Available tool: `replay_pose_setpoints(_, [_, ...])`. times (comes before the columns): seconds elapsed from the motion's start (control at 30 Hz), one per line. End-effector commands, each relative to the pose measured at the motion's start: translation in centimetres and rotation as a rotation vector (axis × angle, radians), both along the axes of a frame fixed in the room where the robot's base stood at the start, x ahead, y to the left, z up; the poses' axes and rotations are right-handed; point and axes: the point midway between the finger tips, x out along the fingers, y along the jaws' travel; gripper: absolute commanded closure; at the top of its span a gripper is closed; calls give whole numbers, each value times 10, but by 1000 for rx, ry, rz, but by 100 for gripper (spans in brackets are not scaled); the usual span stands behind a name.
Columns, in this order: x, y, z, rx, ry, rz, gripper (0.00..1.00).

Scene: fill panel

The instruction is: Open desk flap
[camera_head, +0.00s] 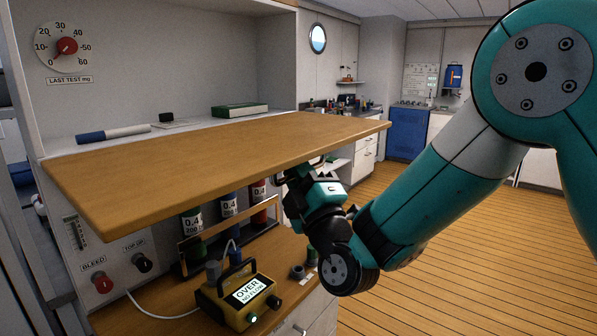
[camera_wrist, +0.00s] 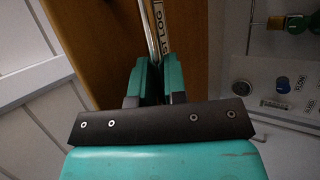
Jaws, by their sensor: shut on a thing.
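The desk flap (camera_head: 215,155) is a wooden board that juts out nearly level from the white cabinet, just below its shelf. Its wooden face also fills the upper middle of the wrist view (camera_wrist: 103,45). A slim metal handle (camera_wrist: 150,32) runs along that face beside a pale label ending in "LOG" (camera_wrist: 161,28). My gripper (camera_head: 290,176) is under the flap near its right part. In the wrist view its green fingers (camera_wrist: 153,78) are closed around the handle. The exact contact in the head view is hidden by the flap and my wrist.
A green book (camera_head: 240,110) and a blue-and-white marker (camera_head: 113,134) lie on the shelf behind the flap. Below stand several labelled bottles (camera_head: 229,203) in a rack and a yellow meter (camera_head: 238,298) on a wooden counter. The plank floor (camera_head: 460,250) at right is clear.

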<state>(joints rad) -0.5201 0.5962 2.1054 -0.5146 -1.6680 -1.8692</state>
Motion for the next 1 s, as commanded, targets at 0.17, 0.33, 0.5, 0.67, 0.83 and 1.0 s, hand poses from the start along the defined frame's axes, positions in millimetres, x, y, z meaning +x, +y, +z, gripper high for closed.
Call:
replay_pose_setpoints(0.17, [-1,-1,18,-26,21,0,100])
replay_pose_setpoints(0.33, [-2,-2,35,-67,52,1,100])
replay_pose_setpoints(0.5, [-2,-3,48,-111,87,0,100])
replay_pose_setpoints(0.67, [-3,-4,55,-143,111,1,100])
replay_pose_setpoints(0.83, [-3,-4,52,-152,118,0,100])
replay_pose_setpoints(1.0, [-3,-4,51,-153,118,0,100])
